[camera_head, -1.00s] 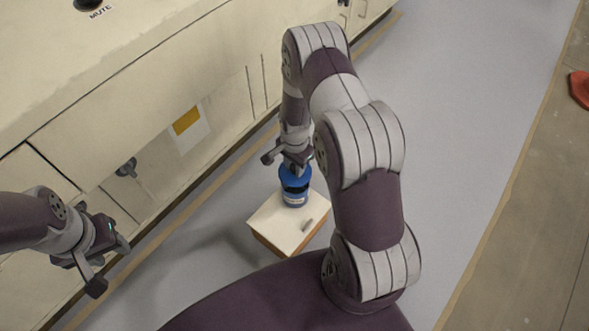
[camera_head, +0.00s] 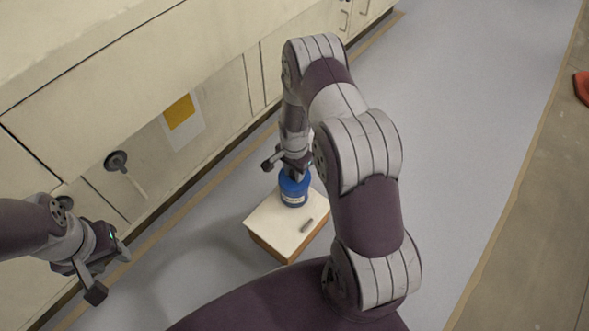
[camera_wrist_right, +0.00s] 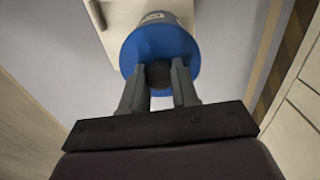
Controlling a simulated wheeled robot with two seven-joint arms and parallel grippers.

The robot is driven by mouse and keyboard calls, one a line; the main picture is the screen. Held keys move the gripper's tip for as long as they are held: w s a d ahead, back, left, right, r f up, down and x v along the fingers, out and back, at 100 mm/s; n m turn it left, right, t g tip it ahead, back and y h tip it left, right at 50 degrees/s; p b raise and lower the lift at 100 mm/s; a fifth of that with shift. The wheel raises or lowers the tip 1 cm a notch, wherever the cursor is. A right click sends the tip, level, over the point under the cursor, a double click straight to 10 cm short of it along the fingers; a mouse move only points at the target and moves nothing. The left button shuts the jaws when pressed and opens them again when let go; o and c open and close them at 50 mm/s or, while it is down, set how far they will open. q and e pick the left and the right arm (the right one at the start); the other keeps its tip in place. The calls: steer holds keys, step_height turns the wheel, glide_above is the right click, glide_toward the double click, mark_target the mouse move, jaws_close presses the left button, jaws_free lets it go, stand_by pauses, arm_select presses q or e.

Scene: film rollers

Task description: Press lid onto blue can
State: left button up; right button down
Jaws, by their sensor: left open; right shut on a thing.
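The blue can (camera_head: 293,193) stands upright on a small white-topped block (camera_head: 272,222). A band with a white label shows on its side. My right gripper (camera_head: 290,168) is directly above the can. In the right wrist view, my right gripper (camera_wrist_right: 158,80) is shut on a dark round knob (camera_wrist_right: 158,74) at the centre of a blue lid (camera_wrist_right: 160,45). The lid lies over the can's top. I cannot tell whether it is fully seated. My left gripper (camera_head: 108,272) is open and empty at the left, far from the can.
Grey floor (camera_head: 450,130) is clear to the right. An orange object (camera_head: 582,88) is at the far right edge.

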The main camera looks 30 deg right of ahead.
steer(key=shift+p, duration=0.5)
stand_by(0.8)
steer(key=shift+f, duration=0.15)
stand_by(0.6)
steer(key=shift+p, duration=0.3)
stand_by(0.5)
steer(key=shift+c, duration=1.4)
jaws_free()
step_height(320, 180, up, 7)
steer(key=p, duration=0.6)
steer(key=shift+p, duration=0.4)
